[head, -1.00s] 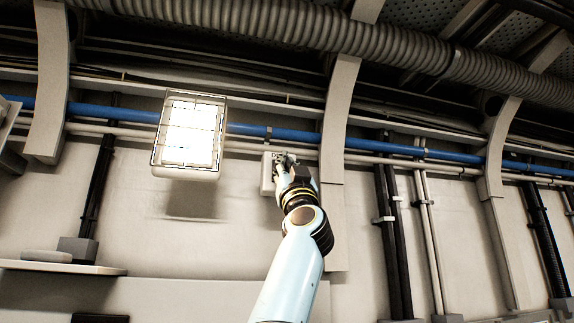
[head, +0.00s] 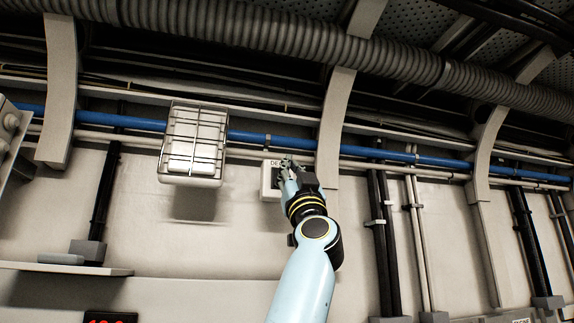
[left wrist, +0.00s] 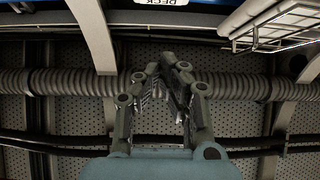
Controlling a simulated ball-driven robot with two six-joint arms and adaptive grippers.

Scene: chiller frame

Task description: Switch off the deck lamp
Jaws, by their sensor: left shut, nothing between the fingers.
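The deck lamp (head: 194,147) is a caged box light on the wall, left of centre in the head view; it is dark. Its cage also shows at the top right of the left wrist view (left wrist: 275,27). A pale switch box (head: 267,182) with a partly covered label starting "DE" is on the wall to the lamp's right. Its "DECK" label shows at the top edge of the left wrist view (left wrist: 162,3). My left gripper (head: 287,163) is shut and empty, in front of the box and hiding its right part, including any switch lever. I cannot tell whether it touches the box.
A blue pipe (head: 270,138) and pale pipes run along the wall by the box. A curved rib (head: 331,130) stands just right of the gripper. A ribbed duct (head: 300,38) crosses above. A shelf (head: 65,268) juts out at lower left.

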